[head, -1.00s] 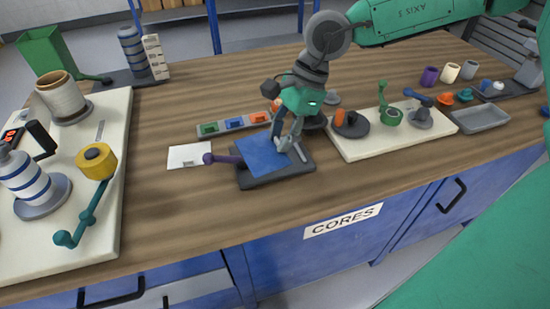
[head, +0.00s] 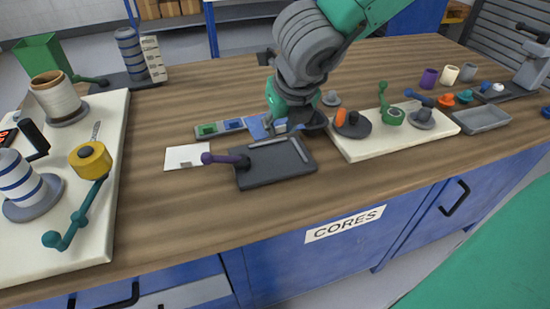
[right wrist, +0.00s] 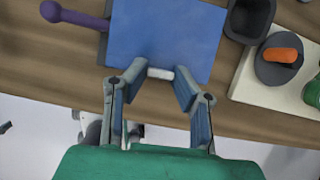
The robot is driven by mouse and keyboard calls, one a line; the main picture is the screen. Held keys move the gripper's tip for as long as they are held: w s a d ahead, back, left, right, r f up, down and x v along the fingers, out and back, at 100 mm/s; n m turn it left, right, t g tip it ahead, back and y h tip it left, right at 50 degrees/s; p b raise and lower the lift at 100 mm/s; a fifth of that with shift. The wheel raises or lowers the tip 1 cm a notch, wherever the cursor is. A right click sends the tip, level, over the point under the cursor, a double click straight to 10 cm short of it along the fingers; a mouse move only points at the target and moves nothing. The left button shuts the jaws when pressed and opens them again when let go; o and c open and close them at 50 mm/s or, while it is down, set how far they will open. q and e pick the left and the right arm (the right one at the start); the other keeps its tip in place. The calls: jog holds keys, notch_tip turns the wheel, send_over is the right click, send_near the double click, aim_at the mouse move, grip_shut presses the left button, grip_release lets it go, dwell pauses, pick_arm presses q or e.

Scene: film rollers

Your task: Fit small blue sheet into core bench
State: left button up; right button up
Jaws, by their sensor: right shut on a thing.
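The small blue sheet (head: 257,128) shows partly behind the dark grey slab (head: 272,168), beside my right gripper (head: 283,125). In the right wrist view the blue sheet (right wrist: 165,35) lies ahead of my right gripper (right wrist: 159,80). Its fingers close on the pale tab (right wrist: 160,73) at the sheet's near edge. The sheet hides most of the slab in the right wrist view. My left gripper is out of view.
A strip with coloured blocks (head: 207,130) lies behind the slab, partly hidden by the sheet. A white card (head: 187,155) lies to the left. A cream board (head: 362,150) with an orange piece and a green crank stands to the right. The front wood is clear.

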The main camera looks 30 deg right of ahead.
jog(key=shift+a+f+m, duration=0.15)
jog(key=shift+f+m, duration=0.15)
jog(key=shift+f, duration=0.05)
jog(key=b, duration=0.3)
send_over(280, 166)
jog(key=s, duration=0.1)
jog(key=f, duration=0.5)
jog(key=shift+a+f, duration=0.2)
jog(key=shift+a, duration=0.1)
jog(key=shift+d+f, duration=0.15)
jog(key=shift+f, duration=0.1)
notch_tip(280, 166, down, 3)
jog(key=shift+s+f+b, duration=0.1)
jog(key=shift+f+b, duration=0.05)
jog(key=shift+b, duration=0.35)
jog(key=shift+f, duration=0.15)
jog(key=shift+c, duration=0.4)
jog(key=shift+a, duration=0.2)
grip_shut()
jog(key=o, duration=0.9)
grip_release()
jog(key=shift+o, duration=0.2)
jog(key=shift+d, duration=0.15)
